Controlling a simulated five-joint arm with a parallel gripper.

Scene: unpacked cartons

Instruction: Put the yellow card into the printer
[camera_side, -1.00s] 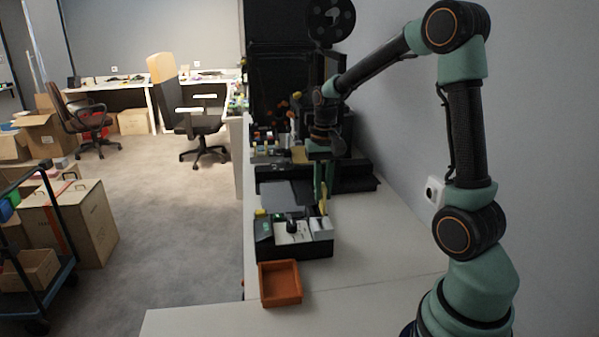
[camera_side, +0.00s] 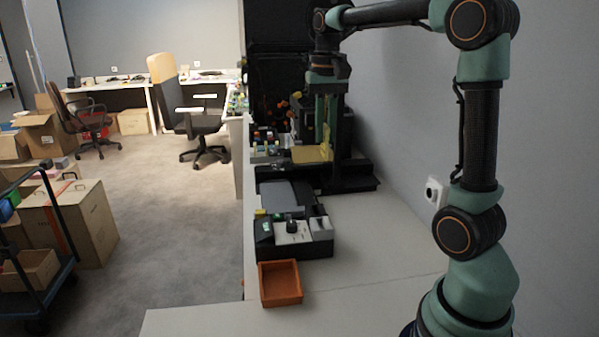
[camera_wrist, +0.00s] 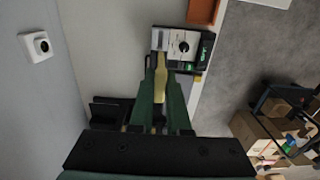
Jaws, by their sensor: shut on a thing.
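The yellow card (camera_wrist: 160,78) shows as a narrow yellow strip between my green fingers in the wrist view. In the side view, the card (camera_side: 326,149) is a small yellow patch at the fingertips. My gripper (camera_side: 325,140) is shut on it, pointing down, raised above the bench behind the low black box; the gripper also shows in the wrist view (camera_wrist: 160,92). The low black box (camera_side: 290,246) has a knob, a pale panel, a small green screen and a grey sheet behind them. I cannot tell for certain whether this box is the printer.
An orange open tray (camera_side: 280,299) stands in front of the box. Behind my gripper are a tall dark frame (camera_side: 262,90) and a flat tan plate (camera_side: 303,156). A wall with a socket (camera_side: 433,192) bounds the right. The bench's front right is clear.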

